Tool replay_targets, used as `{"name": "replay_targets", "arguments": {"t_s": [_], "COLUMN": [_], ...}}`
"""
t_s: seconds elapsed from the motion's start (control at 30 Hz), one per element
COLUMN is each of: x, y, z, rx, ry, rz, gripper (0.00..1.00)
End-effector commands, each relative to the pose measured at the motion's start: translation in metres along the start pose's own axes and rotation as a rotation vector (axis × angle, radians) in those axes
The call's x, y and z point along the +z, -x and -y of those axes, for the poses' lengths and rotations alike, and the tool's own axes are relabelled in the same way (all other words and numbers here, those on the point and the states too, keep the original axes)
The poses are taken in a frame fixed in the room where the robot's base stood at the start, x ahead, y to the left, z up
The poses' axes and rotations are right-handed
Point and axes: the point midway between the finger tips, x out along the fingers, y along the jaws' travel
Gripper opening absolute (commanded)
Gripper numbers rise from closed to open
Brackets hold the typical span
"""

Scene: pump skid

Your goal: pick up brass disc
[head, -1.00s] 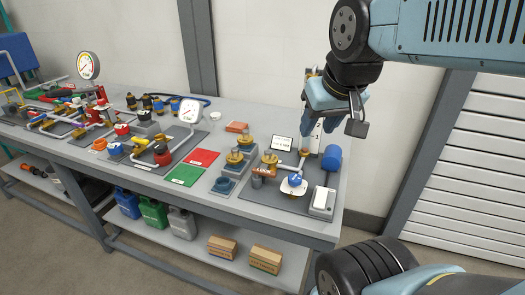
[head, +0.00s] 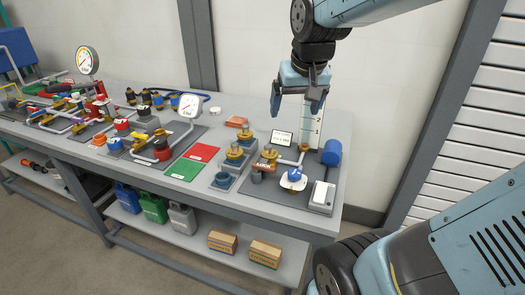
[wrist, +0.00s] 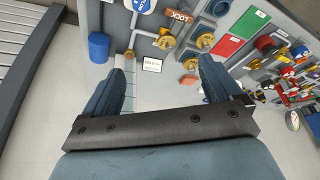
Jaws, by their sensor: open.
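My gripper (head: 297,102) is open and empty, fingers pointing down, above the right part of the bench. In the wrist view its two fingers (wrist: 162,68) stand wide apart. Several brass round parts show below it: one on a blue-grey block (head: 235,152), one by the LOCK tag (head: 270,155), and one at the foot of the clear gauge tube (head: 304,147). The wrist view also shows brass parts, one near the LOCK tag (wrist: 165,42) and one on the blocks (wrist: 205,40). I cannot tell which is the brass disc.
A blue cylinder (head: 332,153), a white box (head: 321,196) and a small sign (head: 281,138) surround the brass parts. The upright gauge tube (head: 312,125) stands close to my fingers. Green (head: 183,170) and red (head: 203,152) plates lie to the left.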

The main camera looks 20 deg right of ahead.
Motion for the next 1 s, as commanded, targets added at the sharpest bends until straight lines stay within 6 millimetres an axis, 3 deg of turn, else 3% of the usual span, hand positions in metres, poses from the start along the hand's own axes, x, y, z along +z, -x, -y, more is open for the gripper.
{"name": "replay_targets", "arguments": {"t_s": [0.6, 0.8, 1.0], "x": [-0.085, -0.101, -0.109], "y": [-0.113, -0.152, -0.175], "z": [0.010, 0.012, 0.014], "rx": [0.039, 0.055, 0.064], "ry": [-0.100, -0.127, -0.141], "rz": [0.155, 0.196, 0.216], "gripper": [0.92, 0.92, 0.92]}}
